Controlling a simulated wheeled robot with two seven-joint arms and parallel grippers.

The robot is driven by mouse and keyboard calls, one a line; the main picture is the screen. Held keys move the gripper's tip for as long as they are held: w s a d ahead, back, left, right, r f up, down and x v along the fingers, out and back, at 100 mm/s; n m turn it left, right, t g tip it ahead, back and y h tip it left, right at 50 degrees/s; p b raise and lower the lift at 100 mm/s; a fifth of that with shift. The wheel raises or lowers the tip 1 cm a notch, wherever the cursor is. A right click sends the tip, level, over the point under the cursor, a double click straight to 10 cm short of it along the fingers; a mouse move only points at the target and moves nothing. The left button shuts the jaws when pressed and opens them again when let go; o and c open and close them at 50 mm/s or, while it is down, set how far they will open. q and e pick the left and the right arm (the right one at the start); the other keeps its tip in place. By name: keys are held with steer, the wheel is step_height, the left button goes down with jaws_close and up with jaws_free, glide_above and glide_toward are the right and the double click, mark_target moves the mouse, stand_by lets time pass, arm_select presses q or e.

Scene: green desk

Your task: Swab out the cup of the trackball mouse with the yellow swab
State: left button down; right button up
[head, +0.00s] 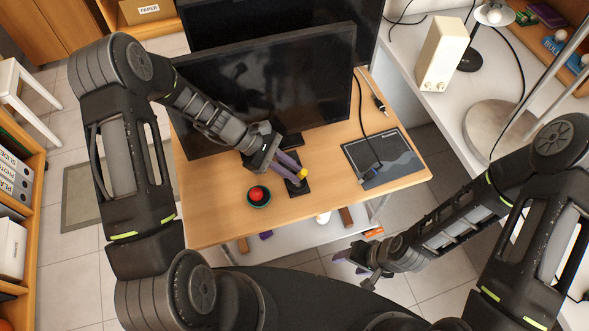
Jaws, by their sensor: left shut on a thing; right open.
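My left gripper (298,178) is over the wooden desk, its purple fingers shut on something. A small yellow piece (303,173) shows at the fingertips; it looks like the yellow swab, mostly hidden by the fingers. A dark, flat object (298,189) lies beneath the fingertips; it may be the trackball mouse, but its cup cannot be made out. A red ball (257,193) sits in a small teal dish (260,204) to the left of it. My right gripper (358,262) is open and empty, beyond the desk's front edge at the lower right.
A black monitor (270,85) stands behind the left gripper. A dark pad (384,158) with a cable lies on the right of the desk (215,215). A thin, dark-handled tool (378,103) lies at the back right. The desk's front left is clear.

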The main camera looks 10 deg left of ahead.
arm_select(q)
steer(key=shift+s+a+f, duration=0.1)
steer(key=shift+s, duration=0.2)
steer(key=shift+s, duration=0.25)
steer(key=shift+d, duration=0.25)
steer(key=shift+s+d, duration=0.1)
steer(key=shift+d, duration=0.15)
steer(key=shift+d, duration=0.1)
stand_by(0.5)
steer(key=shift+w+d, duration=0.2)
stand_by(0.3)
steer(key=shift+w, duration=0.2)
